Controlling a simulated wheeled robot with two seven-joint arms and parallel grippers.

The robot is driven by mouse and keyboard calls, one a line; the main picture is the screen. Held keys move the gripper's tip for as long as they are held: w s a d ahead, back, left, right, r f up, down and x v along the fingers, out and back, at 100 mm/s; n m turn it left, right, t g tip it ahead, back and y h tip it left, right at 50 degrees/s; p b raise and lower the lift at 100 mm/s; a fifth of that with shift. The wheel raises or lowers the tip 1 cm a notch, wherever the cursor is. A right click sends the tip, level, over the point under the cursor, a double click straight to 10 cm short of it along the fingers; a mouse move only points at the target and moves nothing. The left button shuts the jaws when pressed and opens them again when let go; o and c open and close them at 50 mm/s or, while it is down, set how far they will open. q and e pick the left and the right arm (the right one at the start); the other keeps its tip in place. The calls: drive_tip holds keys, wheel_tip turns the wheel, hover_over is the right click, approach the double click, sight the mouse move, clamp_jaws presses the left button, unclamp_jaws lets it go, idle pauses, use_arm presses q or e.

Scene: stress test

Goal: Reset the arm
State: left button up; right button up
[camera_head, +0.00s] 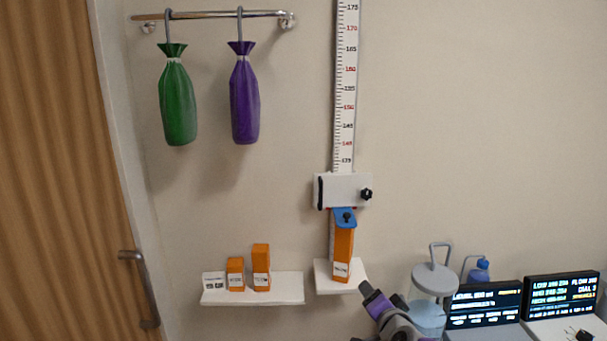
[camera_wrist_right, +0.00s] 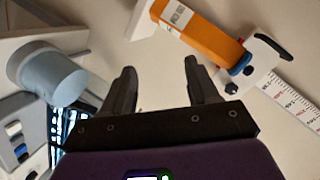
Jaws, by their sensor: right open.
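My right gripper (camera_wrist_right: 157,66) is open and empty in the right wrist view, its two black fingers apart with bare wall between them. In the head view my right arm shows at bottom centre, its purple end below and right of the small shelf; the fingers are hard to make out there. A tall orange box (camera_head: 343,255) with a blue top stands on this small white shelf (camera_head: 325,287). The orange box also shows in the right wrist view (camera_wrist_right: 200,38), beyond the fingers and apart from them. My left gripper is not in view.
A white slider (camera_head: 342,190) on the height scale (camera_head: 346,90) sits just above the orange box. A wider shelf (camera_head: 255,298) holds two smaller orange boxes. A lidded clear jar (camera_head: 430,315) and monitors (camera_head: 485,304) stand right of my arm. Green and purple bags hang from a rail.

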drive_tip(key=s+a+f+n+g, duration=0.15)
drive_tip(key=s+f, duration=0.25)
drive_tip(key=f, duration=0.6)
drive_tip(key=s+a+f+n+g+y, duration=0.1)
drive_tip(key=s+f+g, duration=0.2)
drive_tip(key=f, duration=0.7)
drive_tip(key=s+a+f+n+g, duration=0.1)
drive_tip(key=s+f+g, duration=0.25)
drive_tip(key=f, duration=0.65)
drive_tip(key=s+a+f+n+g, duration=0.1)
drive_tip(key=s+f+g, duration=0.1)
drive_tip(key=s+f, duration=0.2)
drive_tip(key=s+a+f+n+g+y, duration=0.1)
drive_tip(key=s+f, duration=0.3)
drive_tip(key=s, duration=0.6)
drive_tip(key=s+a+f+n+g+y, duration=0.1)
drive_tip(key=s+f+g, duration=0.1)
drive_tip(key=s+f, duration=0.3)
drive_tip(key=shift+s+a+g, duration=0.35)
drive_tip(key=shift+s+g, duration=0.05)
drive_tip(key=shift+s, duration=0.85)
